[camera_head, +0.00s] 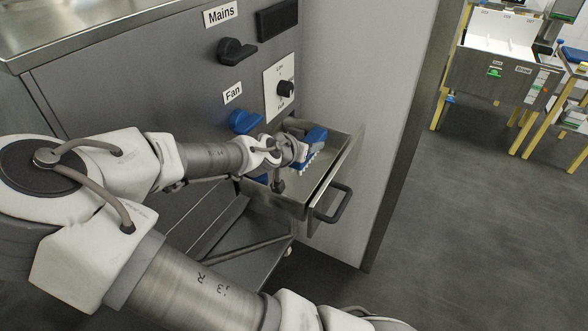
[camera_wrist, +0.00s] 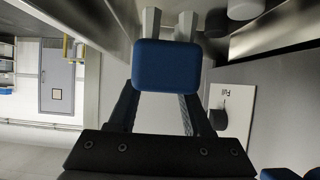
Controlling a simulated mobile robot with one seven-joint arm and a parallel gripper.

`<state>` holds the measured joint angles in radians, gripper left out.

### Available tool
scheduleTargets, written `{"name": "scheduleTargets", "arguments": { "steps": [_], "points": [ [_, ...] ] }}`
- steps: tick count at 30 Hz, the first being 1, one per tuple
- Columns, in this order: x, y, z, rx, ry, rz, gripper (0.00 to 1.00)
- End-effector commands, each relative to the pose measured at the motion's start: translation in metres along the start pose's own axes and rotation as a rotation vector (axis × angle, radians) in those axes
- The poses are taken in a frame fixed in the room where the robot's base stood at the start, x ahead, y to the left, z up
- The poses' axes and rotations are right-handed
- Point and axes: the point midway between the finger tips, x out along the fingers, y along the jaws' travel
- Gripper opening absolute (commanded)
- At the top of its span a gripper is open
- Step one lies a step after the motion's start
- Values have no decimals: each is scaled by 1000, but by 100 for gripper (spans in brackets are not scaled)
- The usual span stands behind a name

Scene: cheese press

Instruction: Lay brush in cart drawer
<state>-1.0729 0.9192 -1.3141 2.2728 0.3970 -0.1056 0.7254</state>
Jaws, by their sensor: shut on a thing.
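The brush (camera_head: 314,136) has a blue body and short white bristles. My gripper (camera_head: 299,152) is shut on it, with the brush at or just above the open cart drawer (camera_head: 352,156). I cannot tell whether the brush touches the drawer. The drawer is a grey metal tray with a dark bar handle (camera_head: 332,204), pulled out from the cart front. In the wrist view, the brush's blue body (camera_wrist: 166,66) sits between the two dark fingers of my gripper (camera_wrist: 160,100), with pale bristle tufts beyond it. My wrist hides part of the drawer's left side.
The cart's panel carries a black Mains knob (camera_head: 237,51), a blue Fan knob (camera_head: 244,121) and a dial (camera_head: 286,88), close behind my wrist. A pale wall (camera_head: 362,70) stands right beside the drawer. Open floor (camera_head: 470,230) lies to the right.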

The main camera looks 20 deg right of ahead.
Motion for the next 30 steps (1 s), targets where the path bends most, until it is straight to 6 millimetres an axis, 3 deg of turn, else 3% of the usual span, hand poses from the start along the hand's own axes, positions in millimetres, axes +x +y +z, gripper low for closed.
{"name": "scheduleTargets", "arguments": {
  "steps": [6, 13, 19, 30],
  "points": [
    [22, 2, 38, -3, -1, 4, 0],
    [30, 1, 54, -2, 0, 2, 0],
    [43, 1, 79, -3, -1, 3, 0],
    [46, 1, 83, 0, 0, 1, 0]
  ]
}}
